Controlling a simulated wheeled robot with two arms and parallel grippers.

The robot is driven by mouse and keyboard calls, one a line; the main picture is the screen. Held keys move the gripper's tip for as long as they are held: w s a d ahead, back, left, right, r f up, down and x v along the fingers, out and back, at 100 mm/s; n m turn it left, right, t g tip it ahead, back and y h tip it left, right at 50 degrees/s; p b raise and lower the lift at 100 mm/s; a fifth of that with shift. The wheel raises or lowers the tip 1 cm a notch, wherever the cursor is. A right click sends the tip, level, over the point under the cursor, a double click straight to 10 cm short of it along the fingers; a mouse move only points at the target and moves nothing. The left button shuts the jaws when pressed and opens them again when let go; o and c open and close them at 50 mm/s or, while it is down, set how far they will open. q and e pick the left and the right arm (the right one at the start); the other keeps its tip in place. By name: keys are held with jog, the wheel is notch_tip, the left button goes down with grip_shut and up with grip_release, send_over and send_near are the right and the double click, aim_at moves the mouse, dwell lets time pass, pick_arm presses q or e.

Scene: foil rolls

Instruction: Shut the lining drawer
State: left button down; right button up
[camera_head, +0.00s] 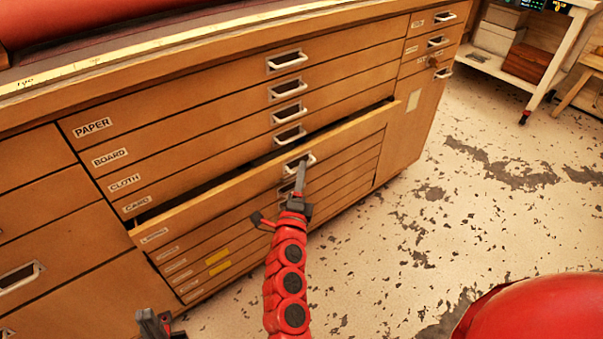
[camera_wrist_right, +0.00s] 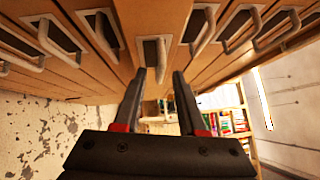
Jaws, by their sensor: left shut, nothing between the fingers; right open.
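The lining drawer (camera_head: 222,203), with its label at the left end, stands out from the wooden cabinet front. A dark gap shows along its top edge. My right gripper (camera_head: 301,172) is at its metal handle (camera_head: 290,168). In the right wrist view the fingers (camera_wrist_right: 160,76) are open, with the drawer front (camera_wrist_right: 153,25) ahead and the handle (camera_wrist_right: 152,72) at the fingertips; I cannot tell if they touch. My left gripper (camera_head: 150,320) is shut and empty, low at the bottom left edge, apart from the drawer.
The paper (camera_head: 150,108), board, cloth and card drawers above sit flush. Several thin drawers below the lining drawer are flush too. A white trolley (camera_head: 520,62) stands at the far right. The floor (camera_head: 440,200) right of the cabinet is clear, with a red rounded object (camera_head: 540,310) at bottom right.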

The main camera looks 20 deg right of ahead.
jog(key=shift+w+d+r, duration=0.15)
jog(key=shift+w+d, duration=0.1)
jog(key=shift+w, duration=0.3)
grip_shut()
dwell(1.1)
